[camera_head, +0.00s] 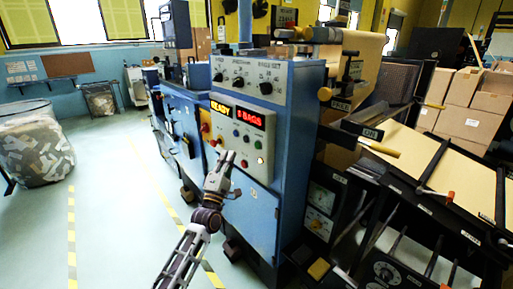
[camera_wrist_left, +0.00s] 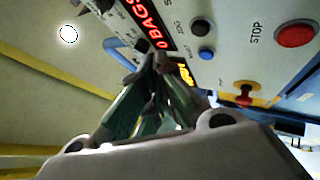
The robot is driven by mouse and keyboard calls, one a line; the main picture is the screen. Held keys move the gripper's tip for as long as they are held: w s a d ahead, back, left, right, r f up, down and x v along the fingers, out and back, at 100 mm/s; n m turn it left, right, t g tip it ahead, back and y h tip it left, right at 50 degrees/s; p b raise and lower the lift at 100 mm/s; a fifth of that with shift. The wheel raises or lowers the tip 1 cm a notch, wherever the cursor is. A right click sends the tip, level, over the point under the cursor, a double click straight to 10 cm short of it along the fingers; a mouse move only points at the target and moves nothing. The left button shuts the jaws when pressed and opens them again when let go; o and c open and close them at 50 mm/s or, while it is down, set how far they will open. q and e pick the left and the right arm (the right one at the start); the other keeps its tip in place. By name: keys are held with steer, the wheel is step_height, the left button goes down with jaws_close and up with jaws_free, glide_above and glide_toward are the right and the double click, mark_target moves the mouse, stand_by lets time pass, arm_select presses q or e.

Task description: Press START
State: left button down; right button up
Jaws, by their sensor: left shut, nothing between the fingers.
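The blue machine's grey control panel (camera_head: 252,142) carries an amber READY display (camera_head: 220,109) and a red 0 BAGS display (camera_head: 250,118). My left gripper (camera_head: 228,156) is shut and empty, its fingertips in front of the panel's lower part, below the displays. In the left wrist view the shut fingertips (camera_wrist_left: 155,62) overlap the panel near the READY display (camera_wrist_left: 185,73); I cannot tell whether they touch it. A red button labelled STOP (camera_wrist_left: 295,36) and a blue button (camera_wrist_left: 206,53) show there. No START label is readable; the fingers hide part of the panel.
A red-and-yellow switch (camera_wrist_left: 243,93) sits near the STOP button. Black knobs (camera_head: 238,82) line the upper panel. To the right stand the kraft paper roll (camera_head: 362,50), levers and stacked boxes (camera_head: 470,125). Floor at left is clear up to a bagged bin (camera_head: 35,150).

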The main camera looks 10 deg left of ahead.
mark_target(258, 145)
arm_select(q)
steer(key=w+d+b, duration=0.2)
steer(key=w+d, duration=0.3)
steer(key=w, duration=0.1)
steer(key=shift+w, duration=0.3)
arm_select(e)
steer(key=shift+w+d+f, duration=0.35)
steer(key=shift+w+f, duration=0.2)
steer(key=shift+f, duration=0.05)
steer(key=shift+w+d+f, duration=0.35)
steer(key=shift+w+f, duration=0.15)
steer(key=shift+f, duration=0.1)
steer(key=shift+d, duration=0.15)
arm_select(q)
steer(key=shift+w+d+b, duration=0.3)
steer(key=shift+d+b, duration=0.05)
steer(key=shift+b, duration=0.1)
arm_select(e)
steer(key=shift+f, duration=0.2)
stand_by(0.4)
